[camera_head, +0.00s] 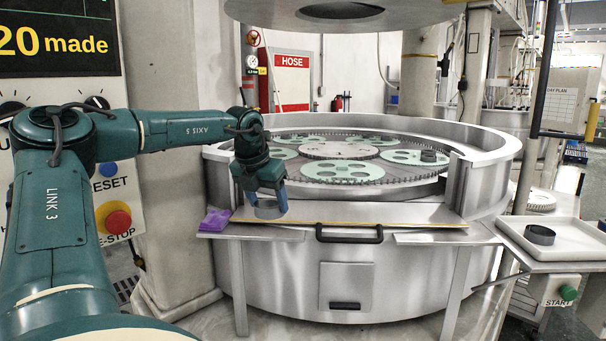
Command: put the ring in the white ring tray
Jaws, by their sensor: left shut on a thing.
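My left gripper (267,203) is at the front shelf of the lapping machine, pointing down. It is shut on a grey ring (268,212), one blue finger on each side. I cannot tell whether this ring touches the shelf or hangs just above it. The white ring tray (582,243) is on a stand at the right, well apart from the gripper. One dark grey ring (540,235) lies in it. Another dark ring (428,156) sits on a pale green carrier disc inside the machine. My right gripper is not in view.
The steel front shelf (345,213) has a black handle (349,234) and a thin yellow strip along it. A purple cloth (215,220) lies at its left end. The tray's right part is clear.

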